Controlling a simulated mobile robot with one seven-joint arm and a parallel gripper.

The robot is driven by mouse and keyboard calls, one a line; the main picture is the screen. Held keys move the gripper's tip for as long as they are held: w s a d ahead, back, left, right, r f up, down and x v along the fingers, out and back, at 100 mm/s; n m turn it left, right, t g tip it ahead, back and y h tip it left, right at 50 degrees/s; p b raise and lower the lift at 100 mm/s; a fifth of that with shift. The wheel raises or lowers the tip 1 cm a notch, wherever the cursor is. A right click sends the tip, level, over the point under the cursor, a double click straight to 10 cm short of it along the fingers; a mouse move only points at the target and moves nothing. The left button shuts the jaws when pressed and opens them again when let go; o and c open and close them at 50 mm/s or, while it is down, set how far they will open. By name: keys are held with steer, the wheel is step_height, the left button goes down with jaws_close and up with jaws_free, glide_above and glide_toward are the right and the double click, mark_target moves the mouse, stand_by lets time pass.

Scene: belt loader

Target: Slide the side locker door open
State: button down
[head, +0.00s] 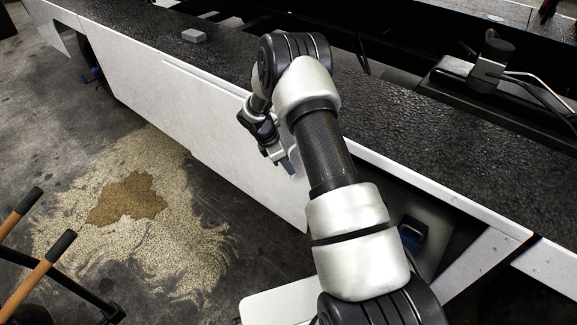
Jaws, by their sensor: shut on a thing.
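The side locker door (235,165) is a flat white panel on the long white side of the belt loader. Its right edge stands behind my arm, and to the right of it an opening (452,225) shows a dark inside. My gripper (287,166) is at the door's face, near its upper right part, with its fingers shut at the door. The handle they close on is small and mostly hidden by the fingers. My arm covers part of the door edge and the opening.
A blue object (412,235) sits inside the opening. A grey block (194,35) lies on the black top deck. Spilled granules with a brown wet patch (127,199) cover the floor at left. Wooden-grip handles (38,265) stand at lower left. Floor beside the door is otherwise clear.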

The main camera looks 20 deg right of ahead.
steer(key=shift+w+a, duration=0.2)
steer(key=shift+w, duration=0.05)
steer(key=c, duration=2.1)
jaws_free()
steer(key=p+v, duration=0.3)
steer(key=v, duration=1.4)
steer(key=shift+a+r, duration=0.1)
steer(key=shift+r, duration=0.05)
